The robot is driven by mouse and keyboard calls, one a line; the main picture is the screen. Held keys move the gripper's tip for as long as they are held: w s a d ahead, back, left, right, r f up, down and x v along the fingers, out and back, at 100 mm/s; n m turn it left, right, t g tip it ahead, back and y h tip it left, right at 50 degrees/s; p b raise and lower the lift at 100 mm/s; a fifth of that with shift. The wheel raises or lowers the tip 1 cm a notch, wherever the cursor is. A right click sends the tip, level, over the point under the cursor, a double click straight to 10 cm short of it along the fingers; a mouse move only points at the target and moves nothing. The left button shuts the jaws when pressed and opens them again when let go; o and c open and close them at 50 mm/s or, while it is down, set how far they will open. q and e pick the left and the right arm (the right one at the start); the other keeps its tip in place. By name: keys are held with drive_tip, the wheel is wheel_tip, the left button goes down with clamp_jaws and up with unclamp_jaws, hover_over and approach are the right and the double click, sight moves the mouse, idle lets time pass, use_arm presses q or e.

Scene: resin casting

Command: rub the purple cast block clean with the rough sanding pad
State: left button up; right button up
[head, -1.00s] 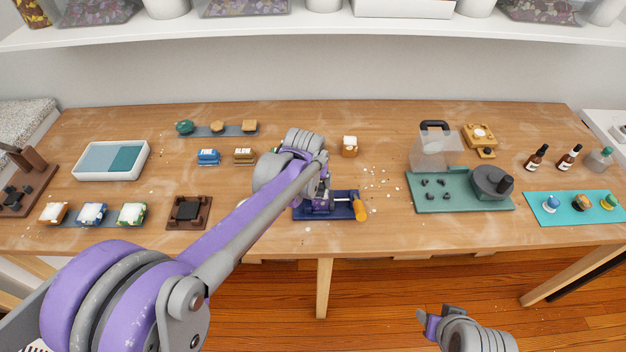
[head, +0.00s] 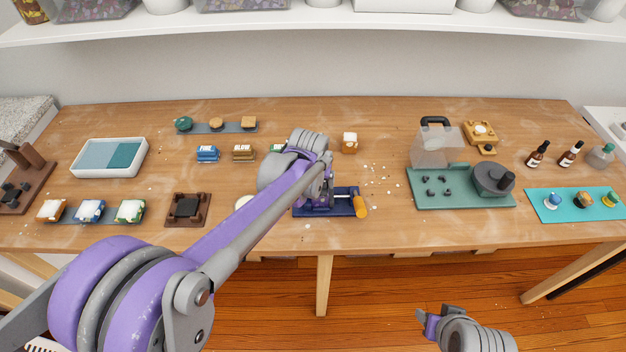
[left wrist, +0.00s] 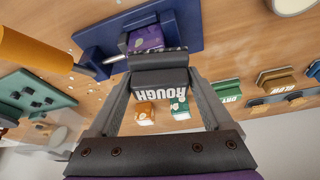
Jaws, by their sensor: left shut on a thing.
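My left gripper (left wrist: 160,72) is shut on the dark sanding pad (left wrist: 162,82), which has ROUGH printed on its side, upside down in the left wrist view. The purple cast block (left wrist: 146,38) sits in the jaws of the blue vise (left wrist: 192,24), just beyond the pad's far face. The pad appears at or against the block; exact contact is unclear. In the head view the vise (head: 343,209) is at the table's front middle, and my arm hides the block and pad. My right gripper (head: 428,324) is low in front of the table; its fingers do not show clearly.
The vise's orange handle (head: 360,206) sticks out at its right. An orange white-topped block (head: 350,143) stands behind. A green plate with a dark round device (head: 492,181) lies to the right. A dark brown stand (head: 187,210) lies to the left. Pale crumbs dot the wood.

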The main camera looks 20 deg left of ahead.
use_arm(q)
drive_tip(key=shift+w+d+r, duration=0.1)
drive_tip(key=shift+w+d, duration=0.1)
drive_tip(key=shift+d, duration=0.6)
drive_tip(key=shift+w+d, duration=0.15)
drive_tip(key=shift+d, duration=0.6)
drive_tip(key=shift+f, duration=0.2)
drive_tip(key=shift+a, duration=0.2)
drive_tip(key=shift+s+a+r, duration=0.1)
drive_tip(key=shift+s+a, duration=0.15)
drive_tip(key=shift+a, duration=0.7)
drive_tip(key=shift+s+a+r, duration=0.1)
drive_tip(key=shift+s+a, duration=0.1)
drive_tip(key=shift+a, duration=0.7)
drive_tip(key=shift+d, duration=0.1)
